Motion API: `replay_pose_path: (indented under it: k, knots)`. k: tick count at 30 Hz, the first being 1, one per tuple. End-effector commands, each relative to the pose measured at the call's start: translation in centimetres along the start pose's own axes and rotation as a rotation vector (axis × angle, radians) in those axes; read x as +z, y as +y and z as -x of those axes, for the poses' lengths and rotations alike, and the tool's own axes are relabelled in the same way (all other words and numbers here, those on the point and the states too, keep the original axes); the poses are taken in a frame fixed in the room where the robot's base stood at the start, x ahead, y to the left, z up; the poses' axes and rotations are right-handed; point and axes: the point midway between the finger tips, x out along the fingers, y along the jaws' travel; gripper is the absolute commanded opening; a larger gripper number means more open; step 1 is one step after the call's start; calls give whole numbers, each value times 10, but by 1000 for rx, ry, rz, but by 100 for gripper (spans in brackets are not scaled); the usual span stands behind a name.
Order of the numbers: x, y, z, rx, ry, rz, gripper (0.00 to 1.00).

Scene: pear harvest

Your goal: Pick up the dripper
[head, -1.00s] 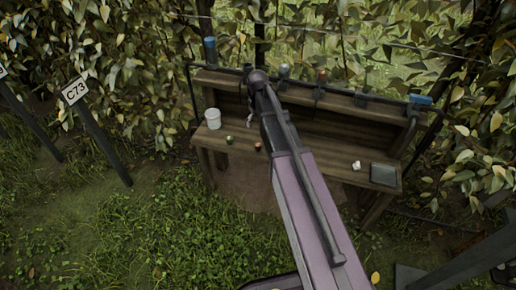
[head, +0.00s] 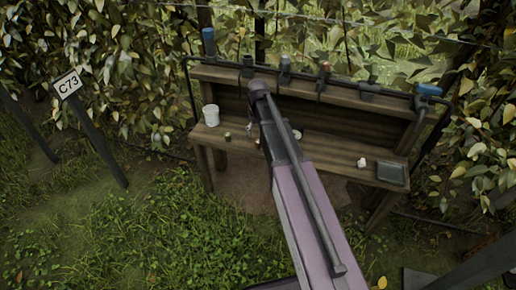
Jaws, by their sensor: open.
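No object can be told for certain as the dripper at this size. Small objects lie on the wooden bench (head: 335,150): a green one (head: 228,136), a pale one (head: 297,134) just right of my arm, and a white one (head: 362,163) farther right. Several fittings with blue, grey and orange parts stand along the dark pipe over the bench, including a blue-topped one (head: 208,42). My arm reaches over the bench middle and hides part of it. Only a small grey bit of my gripper (head: 249,129) shows, above the bench left of the arm. It is open, and no held object shows.
A white bucket (head: 211,115) stands at the bench's left end. A dark flat tray (head: 391,173) lies at its right end. The dark pipe (head: 186,90) runs around the bench's back. Leafy hedges and wires are behind; grass lies in front.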

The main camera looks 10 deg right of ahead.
Motion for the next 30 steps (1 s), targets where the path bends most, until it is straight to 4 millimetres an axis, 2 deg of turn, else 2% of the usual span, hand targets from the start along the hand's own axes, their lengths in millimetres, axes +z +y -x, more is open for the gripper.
replay_pose_path:
  k: [1,6,23,30]
  knots:
    - [0,0,-7,0,0,0,85]
    - [0,0,-13,0,0,0,85]
    - [0,0,-16,0,0,0,85]
    - [-1,1,-30,0,0,0,85]
